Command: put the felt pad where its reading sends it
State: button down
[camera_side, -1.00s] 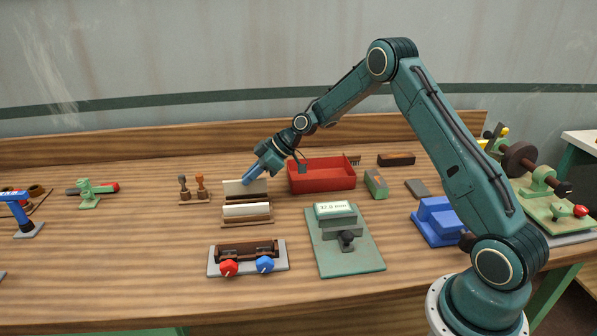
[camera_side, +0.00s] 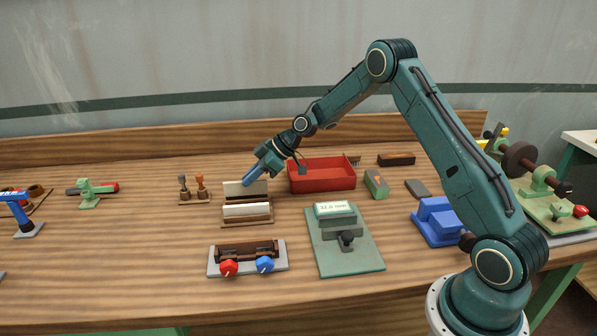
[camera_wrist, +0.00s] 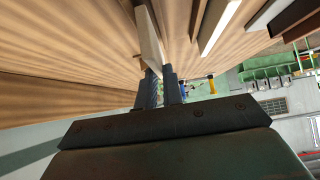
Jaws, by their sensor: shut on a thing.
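My gripper (camera_side: 250,179) is low over the rear of two small wooden racks, left of the red bin. It is shut on a pale, flat upright piece (camera_side: 232,189), which seems to be the felt pad. The wrist view shows this pale piece (camera_wrist: 150,42) edge-on between the fingers. I cannot tell whether its lower edge rests in the rear rack or is just above it. The front rack (camera_side: 247,222) holds a similar white upright piece (camera_side: 246,210). The green gauge (camera_side: 346,256) has a lit display (camera_side: 335,209) reading in mm; its digits are too small to be sure of.
The red bin (camera_side: 322,188) stands just right of my gripper. Two stamps (camera_side: 192,188) stand to the left. A grey fixture with red and blue knobs (camera_side: 247,265) is in front, and a blue block (camera_side: 437,222) is at right.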

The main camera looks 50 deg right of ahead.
jog(key=shift+f, duration=1.35)
jog(key=c, duration=1.5)
grip_release()
jog(key=shift+o, duration=0.2)
jog(key=shift+r, duration=0.1)
jog(key=v, duration=1.3)
jog(key=shift+s+d, duration=0.2)
jog(key=shift+s, duration=0.05)
jog(key=shift+r, duration=0.2)
